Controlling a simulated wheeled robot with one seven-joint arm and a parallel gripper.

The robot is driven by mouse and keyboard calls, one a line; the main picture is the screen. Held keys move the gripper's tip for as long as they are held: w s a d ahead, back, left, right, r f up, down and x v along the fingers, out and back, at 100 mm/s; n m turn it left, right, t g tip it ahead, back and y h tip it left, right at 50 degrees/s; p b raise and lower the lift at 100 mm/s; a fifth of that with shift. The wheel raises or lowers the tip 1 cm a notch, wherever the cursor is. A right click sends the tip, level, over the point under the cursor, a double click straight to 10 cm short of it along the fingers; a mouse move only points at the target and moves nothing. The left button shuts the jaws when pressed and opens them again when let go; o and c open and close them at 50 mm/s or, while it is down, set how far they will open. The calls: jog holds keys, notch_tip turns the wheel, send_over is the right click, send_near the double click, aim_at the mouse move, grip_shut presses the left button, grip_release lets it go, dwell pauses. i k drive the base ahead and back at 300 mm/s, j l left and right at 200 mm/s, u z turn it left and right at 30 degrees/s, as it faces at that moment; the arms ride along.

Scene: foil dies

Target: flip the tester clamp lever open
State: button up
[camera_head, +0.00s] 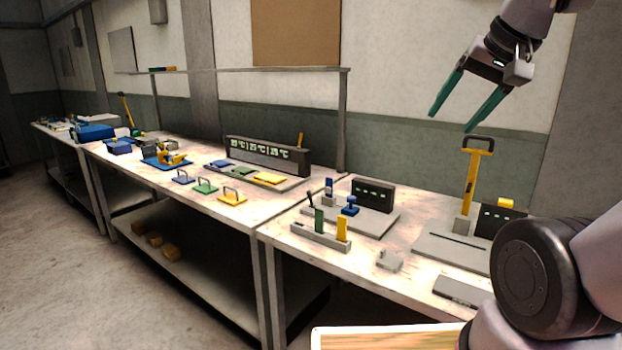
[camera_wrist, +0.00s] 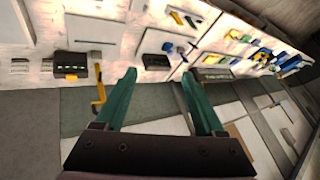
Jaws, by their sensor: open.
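A tall yellow lever (camera_head: 470,180) with a black handle stands upright on a grey base plate (camera_head: 430,244) at the right of the near bench. Beside it is a black box (camera_head: 497,217) with small green lights. I cannot tell for sure that this is the tester clamp lever. The lever also shows in the wrist view (camera_wrist: 99,90), left of my gripper's fingers. My gripper (camera_head: 450,121) is open and empty, with green fingers, in the air above the bench; in the wrist view its fingers (camera_wrist: 159,74) are spread apart.
A second black box (camera_head: 372,195) and a grey holder (camera_head: 320,236) with upright tools stand left of the lever. A black three-display unit (camera_head: 266,154), handled plates (camera_head: 232,198) and another yellow lever (camera_head: 126,108) are farther left. The air around my gripper is clear.

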aim_at(308, 192)
jog(key=i+j+u, duration=0.25)
jog(key=j, duration=0.25)
jog(key=i+j+u, duration=0.3)
jog(key=i+j, duration=0.05)
jog(key=j, duration=0.1)
